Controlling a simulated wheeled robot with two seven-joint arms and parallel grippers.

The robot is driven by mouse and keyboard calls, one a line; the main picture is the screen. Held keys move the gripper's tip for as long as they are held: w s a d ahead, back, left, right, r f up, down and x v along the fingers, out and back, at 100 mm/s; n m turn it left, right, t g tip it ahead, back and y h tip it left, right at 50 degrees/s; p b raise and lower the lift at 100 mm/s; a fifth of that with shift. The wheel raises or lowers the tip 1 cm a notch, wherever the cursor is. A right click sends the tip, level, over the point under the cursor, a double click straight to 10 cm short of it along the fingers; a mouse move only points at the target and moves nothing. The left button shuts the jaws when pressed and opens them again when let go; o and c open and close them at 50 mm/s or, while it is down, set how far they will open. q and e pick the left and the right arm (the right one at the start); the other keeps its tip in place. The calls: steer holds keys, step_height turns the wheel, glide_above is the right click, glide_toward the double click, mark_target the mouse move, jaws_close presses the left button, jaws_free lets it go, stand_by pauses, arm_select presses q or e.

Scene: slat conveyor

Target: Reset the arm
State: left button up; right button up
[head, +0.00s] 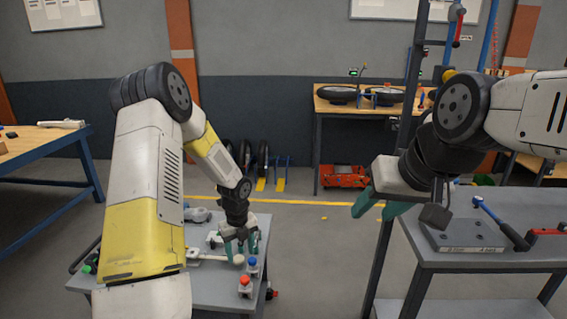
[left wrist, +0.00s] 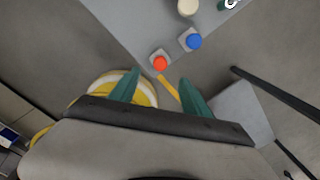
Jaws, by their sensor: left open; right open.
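My left gripper (head: 241,248) hangs fingers-down over the small grey table (head: 212,290) in the head view. Its two teal fingers also show in the left wrist view (left wrist: 158,92), spread apart with nothing between them. My right gripper (head: 376,204) is raised at the right, beside the grey workbench (head: 470,258). Its teal fingers are apart and empty. A red button (head: 244,281) and a blue button (head: 252,262) stand on the small table close to my left gripper. They also show in the left wrist view as red (left wrist: 159,62) and blue (left wrist: 193,41).
A pale round knob (head: 238,260) is close to my left gripper. A dark upright post (head: 398,170) stands near my right gripper. Open floor (head: 325,255) lies between the tables.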

arm_select(q)
steer(key=s+r+n+t, duration=0.1)
steer(key=s+r+n, duration=0.2)
steer(key=r+n, duration=0.35)
steer(key=s+r+n+t, duration=0.1)
steer(key=s+r+n, duration=0.2)
steer(key=r, duration=0.7)
steer(key=s+r+n+t, duration=0.1)
steer(key=s+r+n, duration=0.2)
steer(key=r+n, duration=0.35)
steer(key=s+d+r+n+t+h, duration=0.2)
steer(key=s+r+n, duration=0.9)
steer(key=s, duration=0.4)
steer(key=shift+s+d+r+n+t, duration=0.2)
steer(key=shift+d+n+t, duration=0.2)
steer(key=shift+n, duration=0.3)
